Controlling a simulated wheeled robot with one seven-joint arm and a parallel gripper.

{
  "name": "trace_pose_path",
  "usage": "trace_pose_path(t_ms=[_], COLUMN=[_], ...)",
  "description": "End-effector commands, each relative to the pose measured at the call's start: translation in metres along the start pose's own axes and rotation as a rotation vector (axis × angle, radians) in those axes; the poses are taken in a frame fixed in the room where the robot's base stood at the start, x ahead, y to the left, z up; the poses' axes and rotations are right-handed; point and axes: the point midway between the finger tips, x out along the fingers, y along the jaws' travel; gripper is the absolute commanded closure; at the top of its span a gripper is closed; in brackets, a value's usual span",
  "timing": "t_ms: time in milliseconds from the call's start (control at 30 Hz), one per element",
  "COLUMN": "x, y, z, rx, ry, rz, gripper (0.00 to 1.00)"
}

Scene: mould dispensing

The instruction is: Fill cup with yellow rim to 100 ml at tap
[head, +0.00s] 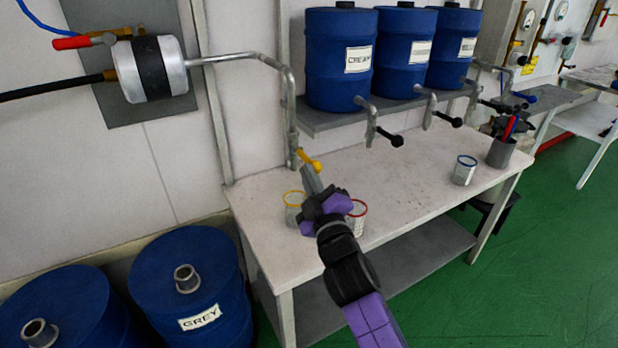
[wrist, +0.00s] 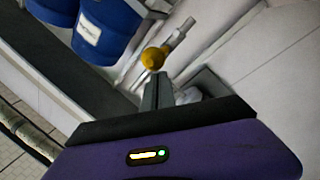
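The yellow-rimmed cup (head: 292,206) stands on the bench near its left end, below the outlet of the tap with the yellow handle (head: 311,162). Its fill level cannot be read, and my gripper partly hides its right side. My gripper (head: 309,176) is raised just below the yellow handle, fingers pointing up at it. In the wrist view the fingers (wrist: 158,90) look pressed together with nothing between them. The round yellow handle end (wrist: 153,59) shows just past the fingertips; whether they touch cannot be told.
A red-rimmed cup (head: 358,218) stands just right of my gripper, partly hidden. A blue-rimmed cup (head: 464,171) and a grey pen holder (head: 501,153) stand farther right. Black-handled taps (head: 389,138) hang below the blue drums (head: 339,85). The bench (head: 415,190) middle is clear.

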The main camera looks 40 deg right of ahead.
Motion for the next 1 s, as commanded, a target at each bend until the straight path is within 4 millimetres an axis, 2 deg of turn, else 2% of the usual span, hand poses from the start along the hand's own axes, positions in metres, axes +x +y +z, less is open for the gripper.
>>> trace_pose_path(t_ms=[1000], x=[-0.005], y=[-0.032], z=[0.026], rx=[0.056], ry=[0.157], rz=[0.223], gripper=[1.00])
